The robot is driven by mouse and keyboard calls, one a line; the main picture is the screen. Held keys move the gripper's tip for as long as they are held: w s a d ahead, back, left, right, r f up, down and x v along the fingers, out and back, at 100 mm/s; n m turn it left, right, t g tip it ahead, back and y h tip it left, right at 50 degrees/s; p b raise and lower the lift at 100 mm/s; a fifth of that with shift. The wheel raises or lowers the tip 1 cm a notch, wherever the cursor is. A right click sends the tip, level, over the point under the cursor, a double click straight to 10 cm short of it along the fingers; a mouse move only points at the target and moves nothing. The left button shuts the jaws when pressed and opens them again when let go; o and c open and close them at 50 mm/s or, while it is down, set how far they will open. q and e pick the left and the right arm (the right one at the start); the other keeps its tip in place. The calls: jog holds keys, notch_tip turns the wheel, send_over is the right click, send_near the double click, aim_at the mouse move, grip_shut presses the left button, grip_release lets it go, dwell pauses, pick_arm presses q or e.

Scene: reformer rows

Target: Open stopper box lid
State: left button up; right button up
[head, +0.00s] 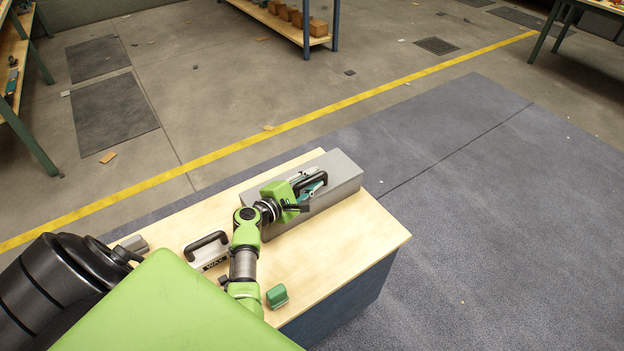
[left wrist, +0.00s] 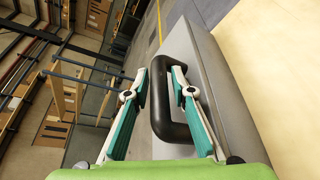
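The grey stopper box (head: 343,172) stands at the far end of the wooden tabletop, its flat grey top facing up. A black lid handle (head: 312,183) rises from the top; in the left wrist view the black loop handle (left wrist: 165,122) fills the middle. My left gripper (head: 308,188) is at the handle, partly hiding it. In the left wrist view the teal fingers of my left gripper (left wrist: 160,88) are apart, one on each side of the handle's upper part; no firm grip shows. The lid lies flat on the box. My right gripper is not in view.
The right side of the tabletop is clear. Shelves stand beyond the yellow floor line.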

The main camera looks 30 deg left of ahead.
pick_arm(q)
grip_shut()
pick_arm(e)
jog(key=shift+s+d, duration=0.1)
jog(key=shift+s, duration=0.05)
pick_arm(q)
jog(key=shift+r, duration=0.1)
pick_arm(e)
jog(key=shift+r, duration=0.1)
